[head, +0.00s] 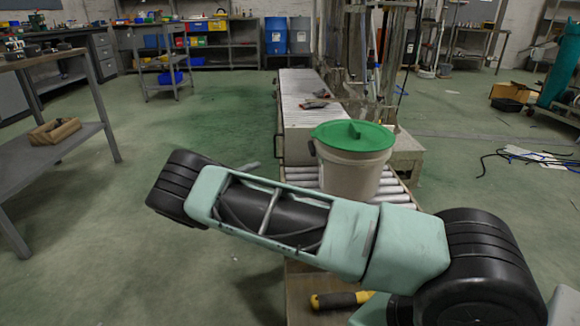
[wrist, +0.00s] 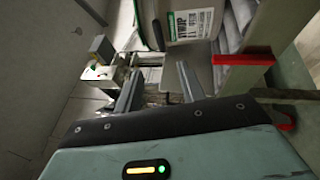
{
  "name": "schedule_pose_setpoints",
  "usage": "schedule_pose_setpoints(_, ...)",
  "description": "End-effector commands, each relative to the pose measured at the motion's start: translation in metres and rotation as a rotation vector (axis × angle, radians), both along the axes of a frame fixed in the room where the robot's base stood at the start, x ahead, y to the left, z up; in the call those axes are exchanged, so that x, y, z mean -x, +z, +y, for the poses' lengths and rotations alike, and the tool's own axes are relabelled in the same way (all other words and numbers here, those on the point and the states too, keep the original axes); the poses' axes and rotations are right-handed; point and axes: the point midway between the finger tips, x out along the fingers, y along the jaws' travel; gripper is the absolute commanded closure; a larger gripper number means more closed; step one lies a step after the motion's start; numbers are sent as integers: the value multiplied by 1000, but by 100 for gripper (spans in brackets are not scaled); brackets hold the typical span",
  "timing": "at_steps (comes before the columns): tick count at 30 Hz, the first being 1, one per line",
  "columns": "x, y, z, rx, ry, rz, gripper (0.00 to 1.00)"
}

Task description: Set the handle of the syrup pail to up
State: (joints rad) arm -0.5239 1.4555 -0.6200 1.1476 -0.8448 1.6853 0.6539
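The syrup pail (head: 352,175) is beige with a green lid (head: 352,135) and stands upright on a roller conveyor. A small dark piece shows on its left side just under the lid; I cannot tell from it how the handle lies. In the wrist view the pail (wrist: 197,70) is seen tilted, with a white and green label, beyond my fingers. My gripper (wrist: 158,75) is open, with a clear gap between its two fingers and nothing gripped. In the head view my arm crosses in front of the pail's lower part, and my gripper cannot be made out clearly.
A yellow and black tool (head: 340,300) lies at the bottom. A workbench (head: 60,130) stands left. Green floor on the left is open.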

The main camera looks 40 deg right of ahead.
Motion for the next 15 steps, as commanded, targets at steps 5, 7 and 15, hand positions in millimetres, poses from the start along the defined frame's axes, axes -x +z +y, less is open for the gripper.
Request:
schedule_pose_setpoints(5,1,1,-10,15,2,-5,60)
schedule_pose_setpoints(7,4,3,-20,12,2,-4,60)
schedule_pose_setpoints(15,17,14,-72,11,-1,-4,60)
